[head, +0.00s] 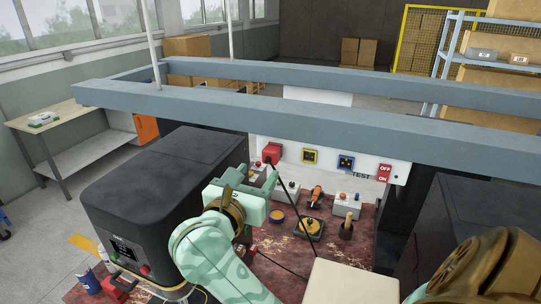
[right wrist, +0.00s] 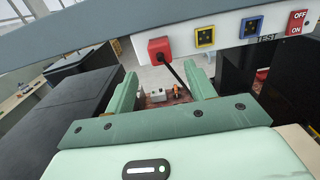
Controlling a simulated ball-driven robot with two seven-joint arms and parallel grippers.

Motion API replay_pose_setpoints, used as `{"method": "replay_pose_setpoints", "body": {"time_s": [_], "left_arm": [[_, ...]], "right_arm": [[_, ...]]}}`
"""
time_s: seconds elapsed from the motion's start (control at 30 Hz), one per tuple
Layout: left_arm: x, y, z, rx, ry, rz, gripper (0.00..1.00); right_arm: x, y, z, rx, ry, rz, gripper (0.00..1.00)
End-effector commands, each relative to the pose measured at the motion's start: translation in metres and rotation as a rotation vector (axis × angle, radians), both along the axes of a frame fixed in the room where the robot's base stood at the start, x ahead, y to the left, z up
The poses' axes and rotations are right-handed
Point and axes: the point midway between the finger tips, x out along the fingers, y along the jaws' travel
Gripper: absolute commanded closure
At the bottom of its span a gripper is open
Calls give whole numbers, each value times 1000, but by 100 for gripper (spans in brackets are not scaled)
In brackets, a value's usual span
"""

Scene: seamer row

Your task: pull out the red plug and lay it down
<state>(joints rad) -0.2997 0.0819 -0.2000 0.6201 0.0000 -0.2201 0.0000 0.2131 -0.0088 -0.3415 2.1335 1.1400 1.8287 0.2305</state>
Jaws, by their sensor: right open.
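The red plug (head: 271,152) is at the left of the white panel (right wrist: 225,38), with a black cable running down from it. In the right wrist view the red plug (right wrist: 158,48) shows beyond the fingertips. I cannot tell where plug and socket part. My right gripper (head: 265,173) is open and empty, in front of and a little below the plug. In the right wrist view the right gripper (right wrist: 160,72) has its fingers wide apart, apparently short of the plug. My left gripper is not in view.
A yellow-framed socket (head: 310,156), a blue-framed socket (head: 346,161) and an OFF/ON switch (head: 384,173) are on the panel. Below, a worn red bench (head: 335,250) carries control boxes and small parts. A dark machine (head: 160,190) stands left; a grey beam (head: 270,107) crosses above.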

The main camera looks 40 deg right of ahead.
Motion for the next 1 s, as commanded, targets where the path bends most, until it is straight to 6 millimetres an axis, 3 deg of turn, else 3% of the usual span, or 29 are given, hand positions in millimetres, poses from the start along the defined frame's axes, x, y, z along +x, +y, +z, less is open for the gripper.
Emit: {"method": "replay_pose_setpoints", "body": {"time_s": [0.37,0.6,1.0], "left_arm": [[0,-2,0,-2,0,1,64],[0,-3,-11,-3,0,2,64],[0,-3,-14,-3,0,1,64]], "right_arm": [[21,-41,1,-5,-1,-1,45],[34,-67,-1,-2,0,-2,45],[40,-78,0,-1,0,-1,45]]}}
